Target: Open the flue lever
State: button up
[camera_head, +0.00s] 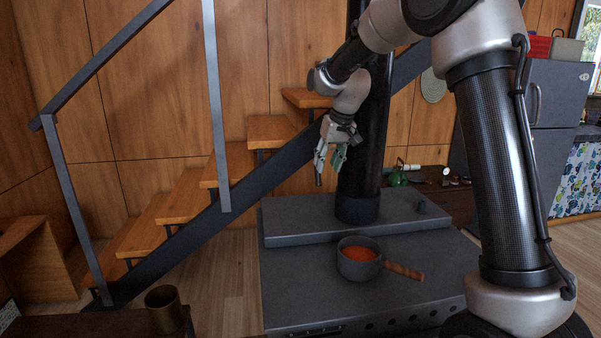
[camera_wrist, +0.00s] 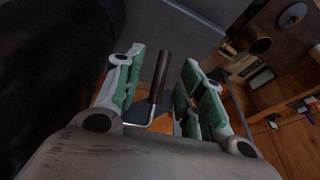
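The flue lever shows in the wrist view as a dark brown handle (camera_wrist: 160,76) on a thin bent metal rod (camera_wrist: 148,119). My gripper (camera_wrist: 162,78) is open, with its green-padded fingers on either side of the handle. Gaps show between the handle and both pads, so the handle looks untouched. In the head view my gripper (camera_head: 329,168) points down beside the black flue pipe (camera_head: 367,145). A dark rod end (camera_head: 319,176) shows at its left finger, likely the lever handle. Where the lever joins the pipe is hidden.
The grey stove (camera_head: 300,285) stands below, with a pot of orange-red food (camera_head: 358,254) on top. A wooden staircase with a dark rail (camera_head: 215,110) rises behind and left of my gripper. A brown cup (camera_head: 163,305) stands at lower left.

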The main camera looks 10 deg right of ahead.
jog(key=shift+t, duration=0.4)
jog(key=w+f, duration=0.1)
jog(key=w+a+f, duration=0.1)
jog(key=w+f, duration=0.1)
jog(key=w+a+f, duration=0.1)
jog(key=f, duration=0.1)
jog(key=shift+w, duration=0.25)
grip_shut()
